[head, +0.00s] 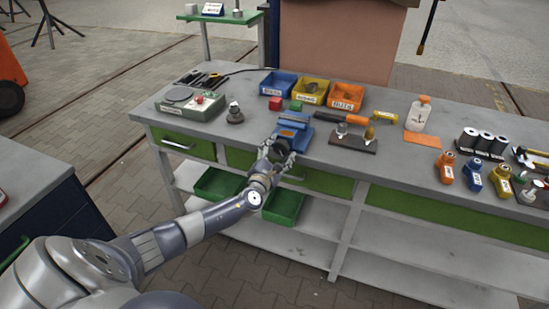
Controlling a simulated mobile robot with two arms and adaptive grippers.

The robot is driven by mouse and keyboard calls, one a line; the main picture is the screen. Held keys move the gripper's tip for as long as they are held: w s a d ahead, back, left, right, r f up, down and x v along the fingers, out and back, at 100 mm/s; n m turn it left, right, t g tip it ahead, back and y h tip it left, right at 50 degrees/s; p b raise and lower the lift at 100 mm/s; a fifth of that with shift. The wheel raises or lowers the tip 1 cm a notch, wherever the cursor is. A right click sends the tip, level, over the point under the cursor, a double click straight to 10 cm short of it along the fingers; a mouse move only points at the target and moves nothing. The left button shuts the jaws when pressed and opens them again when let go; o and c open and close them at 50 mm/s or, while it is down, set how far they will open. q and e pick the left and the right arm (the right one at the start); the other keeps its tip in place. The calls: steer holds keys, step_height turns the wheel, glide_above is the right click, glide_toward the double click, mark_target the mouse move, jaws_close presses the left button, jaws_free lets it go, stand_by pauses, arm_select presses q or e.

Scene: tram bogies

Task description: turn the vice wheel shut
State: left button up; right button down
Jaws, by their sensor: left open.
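A blue vice (294,128) stands at the front edge of the grey workbench, left of the bench's middle. My left gripper (279,157) is at the front of the vice, just off the bench edge, with its fingers open. The vice wheel is mostly hidden behind and between the fingers, so I cannot tell whether they touch it. The vice's jaw gap is too small to judge. My right gripper is not in view.
The workbench (225,135) holds a grey-green device (191,104) at left and blue, yellow and orange bins (347,96) behind the vice. A dark plate (353,139) with small parts lies right of the vice. Green trays (283,206) sit on the shelf below.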

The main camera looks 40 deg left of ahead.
arm_select(q)
steer(key=v, duration=1.1)
steer(key=shift+s, duration=0.35)
steer(key=shift+f, duration=0.1)
steer(key=s+a+f+n+g, duration=0.25)
steer(key=s+f+n, duration=0.2)
steer(key=f, duration=0.55)
steer(key=s+a+f+n+g, duration=0.1)
steer(key=s+f+n+g, duration=0.2)
steer(key=f+n, duration=0.5)
steer(key=s+d+f+n+g, duration=0.2)
steer(key=s+f+n, duration=0.2)
steer(key=s+f, duration=0.3)
steer(key=s+d+f+n+g, duration=0.1)
steer(key=s+f+n+g, duration=0.25)
steer(key=f, duration=0.65)
steer(key=s+d+f+n+g+h, duration=0.1)
steer(key=s+d+f+n, duration=0.4)
steer(key=s, duration=0.5)
steer(key=s+d+f+n+g+h, duration=0.2)
steer(key=s+d+f+n, duration=0.3)
steer(key=s, duration=0.5)
steer(key=s+d+f+n+g+h, duration=0.1)
steer(key=s+d+f+n+g, duration=0.1)
steer(key=s+d+f+n, duration=0.3)
steer(key=s+d+n, duration=0.2)
steer(key=s+n, duration=0.2)
steer(key=s, duration=0.1)
steer(key=shift+s, duration=0.25)
